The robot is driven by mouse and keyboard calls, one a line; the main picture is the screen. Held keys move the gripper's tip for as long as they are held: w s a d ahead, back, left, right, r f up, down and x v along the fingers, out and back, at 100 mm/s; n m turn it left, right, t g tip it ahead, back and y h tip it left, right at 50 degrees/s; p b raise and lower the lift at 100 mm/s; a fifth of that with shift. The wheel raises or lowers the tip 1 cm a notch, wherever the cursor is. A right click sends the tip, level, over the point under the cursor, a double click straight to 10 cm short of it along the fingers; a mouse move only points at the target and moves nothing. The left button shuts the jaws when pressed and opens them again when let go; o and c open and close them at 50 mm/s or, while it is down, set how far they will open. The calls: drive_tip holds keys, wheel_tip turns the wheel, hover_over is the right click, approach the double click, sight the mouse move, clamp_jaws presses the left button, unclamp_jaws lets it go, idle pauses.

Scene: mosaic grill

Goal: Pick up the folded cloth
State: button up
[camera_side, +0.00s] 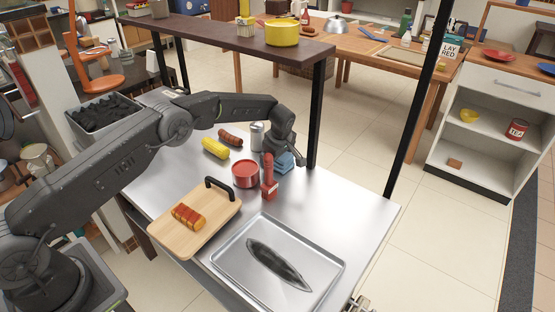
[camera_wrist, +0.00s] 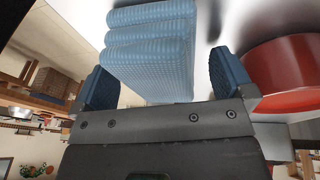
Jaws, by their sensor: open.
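The folded cloth is light blue with a fine woven texture. It lies on the steel counter behind the red pot in the side view (camera_side: 284,162), and shows large in the wrist view (camera_wrist: 150,45). My gripper (camera_wrist: 165,85) is open, with one blue-padded finger on each side of the cloth in the wrist view. The cloth's near end reaches between the fingers, and I cannot tell whether they touch it. In the side view my gripper (camera_side: 290,158) is at the cloth and partly hides it.
A red pot (camera_side: 245,175) stands close by and shows beside one finger in the wrist view (camera_wrist: 288,75). A red bottle (camera_side: 269,180), a metal shaker (camera_side: 257,134) and a black shelf post (camera_side: 318,115) are near. A cutting board (camera_side: 190,235) and a tray (camera_side: 225,262) lie nearer the front.

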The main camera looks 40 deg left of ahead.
drive_tip(key=shift+f, duration=0.2)
drive_tip(key=shift+c, duration=0.3)
drive_tip(key=c, duration=0.9)
drive_tip(key=shift+o, duration=0.2)
drive_tip(key=shift+r, duration=0.1)
drive_tip(key=shift+r, duration=0.5)
drive_tip(key=r, duration=0.2)
drive_tip(key=a+r, duration=0.1)
drive_tip(key=r, duration=0.1)
drive_tip(key=shift+s+r, duration=0.15)
drive_tip(key=shift+s, duration=0.05)
drive_tip(key=s+a+r, duration=0.1)
drive_tip(key=a+r, duration=0.1)
drive_tip(key=a, duration=0.1)
drive_tip(key=s+a+r, duration=0.2)
drive_tip(key=a, duration=0.1)
drive_tip(key=s+a+r, duration=0.2)
drive_tip(key=a, duration=0.1)
drive_tip(key=shift+s+a, duration=0.1)
drive_tip(key=shift+s, duration=0.1)
